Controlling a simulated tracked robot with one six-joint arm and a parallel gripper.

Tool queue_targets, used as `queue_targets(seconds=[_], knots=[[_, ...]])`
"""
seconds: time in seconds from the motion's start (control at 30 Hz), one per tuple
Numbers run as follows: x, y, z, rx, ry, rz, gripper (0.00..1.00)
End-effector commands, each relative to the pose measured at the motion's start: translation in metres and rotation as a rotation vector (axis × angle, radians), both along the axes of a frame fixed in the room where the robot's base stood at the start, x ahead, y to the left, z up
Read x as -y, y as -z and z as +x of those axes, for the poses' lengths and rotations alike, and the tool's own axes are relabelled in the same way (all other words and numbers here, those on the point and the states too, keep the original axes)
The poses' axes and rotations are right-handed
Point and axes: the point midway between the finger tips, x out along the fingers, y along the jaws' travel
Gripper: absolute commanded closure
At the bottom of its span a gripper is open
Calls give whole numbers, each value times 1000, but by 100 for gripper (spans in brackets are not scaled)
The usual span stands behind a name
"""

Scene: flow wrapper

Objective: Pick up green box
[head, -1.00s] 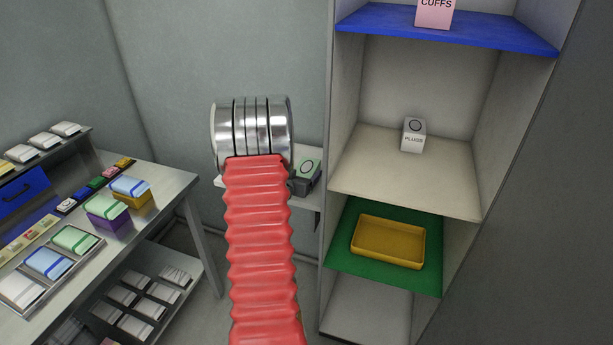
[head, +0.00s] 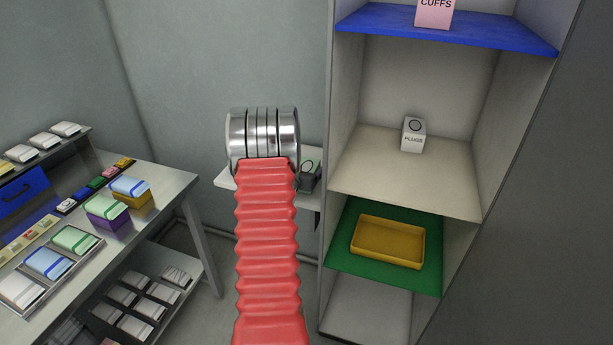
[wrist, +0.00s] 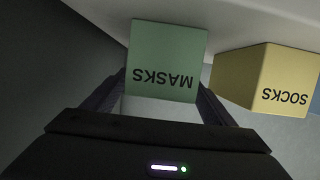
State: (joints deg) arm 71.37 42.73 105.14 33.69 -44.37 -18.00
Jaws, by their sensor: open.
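The green box (wrist: 167,60), lettered MASKS, shows in the wrist view with its text upside down. My gripper (wrist: 160,97) is open, with one dark finger at each side of the box's near end. I cannot tell whether the fingers touch it. A yellow box (wrist: 268,78) lettered SOCKS stands close to the right of the green box, near my right finger.
A tall cabinet (head: 400,180) stands right, holding a PLUGS box (head: 413,134) and a yellow tray (head: 388,242). A metal table (head: 170,190) with several packs is at left.

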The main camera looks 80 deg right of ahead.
Motion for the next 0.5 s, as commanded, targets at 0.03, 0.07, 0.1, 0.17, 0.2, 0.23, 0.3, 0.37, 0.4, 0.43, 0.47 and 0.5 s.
queue_targets(seconds=[0.03,0.07,0.1,0.17,0.2,0.23,0.3,0.37,0.4,0.43,0.47,0.5], knots=[[0,0,0,0,0,0,21],[0,0,0,0,0,0,21],[0,0,0,0,0,0,21],[0,0,0,0,0,0,21],[0,0,0,0,0,0,21],[0,0,0,0,0,0,21],[0,0,0,0,0,0,21],[0,0,0,0,0,0,23],[0,0,0,0,0,0,26],[0,0,0,0,0,0,28],[0,0,0,0,0,0,30],[0,0,0,0,0,0,33]])
